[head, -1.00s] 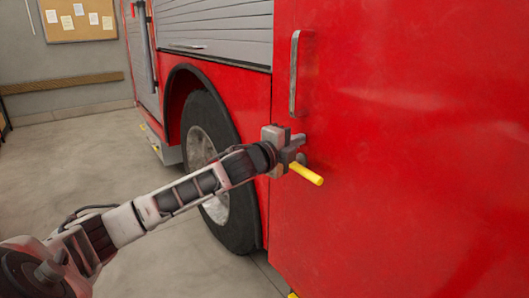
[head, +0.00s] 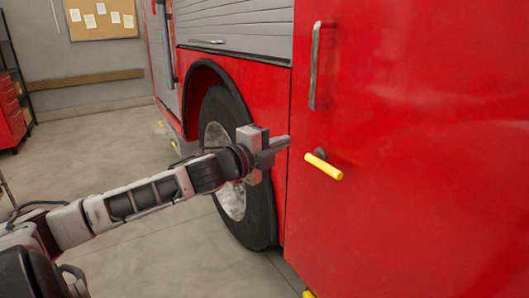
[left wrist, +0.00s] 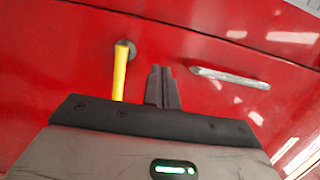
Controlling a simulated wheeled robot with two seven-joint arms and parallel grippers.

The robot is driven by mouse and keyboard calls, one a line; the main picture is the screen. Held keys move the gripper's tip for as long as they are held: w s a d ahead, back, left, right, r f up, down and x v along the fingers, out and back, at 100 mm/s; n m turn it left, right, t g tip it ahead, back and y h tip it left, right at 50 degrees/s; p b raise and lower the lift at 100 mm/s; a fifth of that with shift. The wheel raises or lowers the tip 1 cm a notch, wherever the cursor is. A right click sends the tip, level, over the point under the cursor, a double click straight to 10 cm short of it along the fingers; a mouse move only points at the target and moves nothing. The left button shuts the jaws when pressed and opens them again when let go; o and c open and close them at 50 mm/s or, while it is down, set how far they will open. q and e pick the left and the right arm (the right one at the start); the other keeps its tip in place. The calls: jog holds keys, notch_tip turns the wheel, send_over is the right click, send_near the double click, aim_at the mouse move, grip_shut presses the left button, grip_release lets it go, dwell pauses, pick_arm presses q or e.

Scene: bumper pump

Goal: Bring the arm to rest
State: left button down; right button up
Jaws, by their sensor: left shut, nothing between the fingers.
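My left arm comes in from the left in the head view, stretched toward the red truck (head: 420,220). My left gripper (head: 287,141) is shut and empty, a little left of the yellow lever (head: 324,167) and apart from it. The lever sticks out from a dark round pivot on the red panel. In the left wrist view, my shut fingers (left wrist: 160,70) point at the red panel, with the yellow lever (left wrist: 119,75) to their left and a silver handle (left wrist: 230,77) to their right. My right gripper is not in view.
The silver grab handle (head: 315,66) stands upright on the panel above the lever. The truck's wheel (head: 238,165) is just behind my left gripper in the picture. A red tool cabinet (head: 10,112) stands at the far left. The grey floor (head: 110,155) at left is open.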

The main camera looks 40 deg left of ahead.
pick_arm(q)
jog(key=shift+s+a, duration=0.25)
jog(key=shift+s, duration=0.65)
jog(key=shift+s+a, duration=0.2)
jog(key=shift+s, duration=0.65)
jog(key=s+d+f+n+g, duration=0.1)
jog(key=s+d+f+n, duration=0.15)
jog(key=f, duration=0.55)
jog(key=s+d+f+n+g, duration=0.1)
jog(key=s+f+n+g, duration=0.15)
jog(key=f, duration=0.45)
jog(key=s+d+f+n+g, duration=0.1)
jog(key=s+d+f+n, duration=0.15)
jog(key=f, duration=0.55)
jog(key=s+d+f+n+g, duration=0.1)
jog(key=s+d+f+n, duration=0.3)
jog(key=d, duration=0.5)
jog(key=s+d+f+n+g+h, duration=0.1)
jog(key=s+d+f+n, duration=0.4)
jog(key=d, duration=0.5)
notch_tip(320, 180, down, 3)
jog(key=shift+s+r+g+h, duration=0.25)
jog(key=shift+s+g, duration=0.2)
jog(key=shift+s, duration=0.8)
